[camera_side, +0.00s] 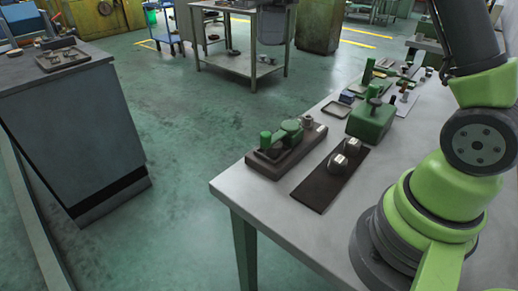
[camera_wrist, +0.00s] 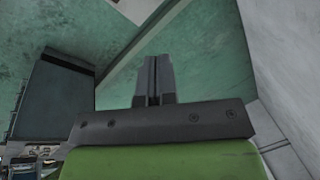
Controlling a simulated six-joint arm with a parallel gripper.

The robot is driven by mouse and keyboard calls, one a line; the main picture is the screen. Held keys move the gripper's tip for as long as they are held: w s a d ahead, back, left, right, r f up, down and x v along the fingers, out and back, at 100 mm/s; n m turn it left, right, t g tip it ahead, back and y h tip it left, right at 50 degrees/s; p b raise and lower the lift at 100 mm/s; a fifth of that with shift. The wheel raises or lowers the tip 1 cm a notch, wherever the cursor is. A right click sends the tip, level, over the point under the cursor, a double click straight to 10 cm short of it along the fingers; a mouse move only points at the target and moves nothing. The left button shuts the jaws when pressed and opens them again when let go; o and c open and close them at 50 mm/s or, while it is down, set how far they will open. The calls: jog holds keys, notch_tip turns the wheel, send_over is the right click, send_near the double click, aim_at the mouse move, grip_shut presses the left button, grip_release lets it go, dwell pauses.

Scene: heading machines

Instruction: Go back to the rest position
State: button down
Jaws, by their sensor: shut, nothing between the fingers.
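My gripper (camera_wrist: 154,66) shows in the wrist view, with its two dark fingers pressed together and nothing between them. Past the fingers are green floor and a pale wall or beam, with no object close to the tips. In the side view my green arm stands at the right edge of the grey workbench (camera_side: 236,183) and rises out of the picture at the top. My gripper is out of frame there. The arm links in view are clear of the parts on the bench.
On the bench are a brown base with green fittings (camera_side: 286,150), a dark plate (camera_side: 318,193) carrying two metal pieces, a green block (camera_side: 371,121) and several small parts behind. A grey cabinet (camera_side: 75,125) stands at left. Open floor (camera_side: 190,130) lies between.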

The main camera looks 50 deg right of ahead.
jog(key=s+a+r+m+t, duration=0.1)
jog(key=s+m+t, duration=0.3)
jog(key=s+m, duration=0.4)
jog(key=s+a+r+m+t, duration=0.1)
jog(key=s+a+m+t, duration=0.2)
jog(key=s, duration=0.7)
jog(key=m+t, duration=0.2)
jog(key=m, duration=0.2)
jog(key=shift+a+m+h, duration=0.3)
jog(key=shift+a+m, duration=0.05)
jog(key=shift+m, duration=0.05)
